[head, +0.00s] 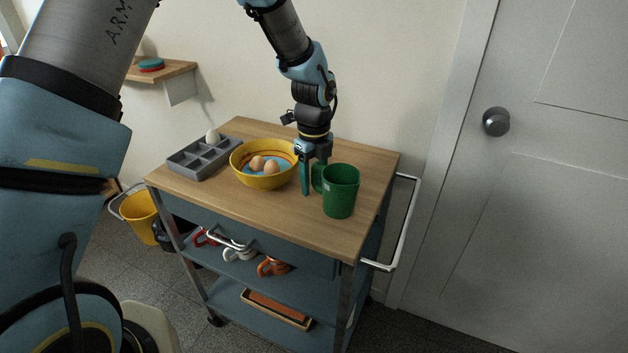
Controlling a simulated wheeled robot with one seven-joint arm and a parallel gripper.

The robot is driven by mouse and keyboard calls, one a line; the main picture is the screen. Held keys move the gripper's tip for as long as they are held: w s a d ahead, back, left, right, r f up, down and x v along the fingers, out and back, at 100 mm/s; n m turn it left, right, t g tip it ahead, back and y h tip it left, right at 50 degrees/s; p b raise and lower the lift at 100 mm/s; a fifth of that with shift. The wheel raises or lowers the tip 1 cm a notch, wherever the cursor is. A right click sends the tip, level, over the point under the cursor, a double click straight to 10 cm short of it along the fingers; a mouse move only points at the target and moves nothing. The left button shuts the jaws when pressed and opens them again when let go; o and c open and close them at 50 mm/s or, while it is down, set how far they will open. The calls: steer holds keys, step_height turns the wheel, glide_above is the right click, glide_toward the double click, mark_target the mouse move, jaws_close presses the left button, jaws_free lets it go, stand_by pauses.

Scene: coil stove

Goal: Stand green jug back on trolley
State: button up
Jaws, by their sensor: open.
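The green jug (341,192) stands upright on the wooden top of the trolley (223,208), towards its right front corner. Its handle is on the left side. My gripper (312,180) points down right beside the jug's handle, at the jug's left. Its jaws are open. One finger shows left of the handle; the other is partly hidden by the jug. I cannot tell whether a finger touches the handle.
A yellow bowl (264,179) with eggs stands close to the left of my gripper. A grey compartment tray (204,158) with an egg lies at the left back. Mugs (272,267) are on the shelf below. A rail (407,225) runs along the trolley's right side, near a door (560,200).

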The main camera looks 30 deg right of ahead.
step_height(320, 180, up, 12)
steer(key=b, duration=0.2)
steer(key=shift+r+b, duration=0.2)
steer(key=shift+b, duration=0.15)
steer(key=w+a+f+n, duration=0.1)
steer(key=w+a+n, duration=0.2)
steer(key=a+n, duration=0.5)
steer(key=w+a+n, duration=0.3)
steer(key=a+n, duration=0.3)
steer(key=a, duration=0.5)
steer(key=s+a+f+n, duration=0.1)
steer(key=s+a+n, duration=0.1)
steer(key=a+n, duration=0.7)
steer(key=s+a+f+n+t, duration=0.1)
steer(key=s+a+n, duration=0.2)
steer(key=a+n, duration=0.7)
steer(key=shift+a+t, duration=0.3)
steer(key=shift+a, duration=0.55)
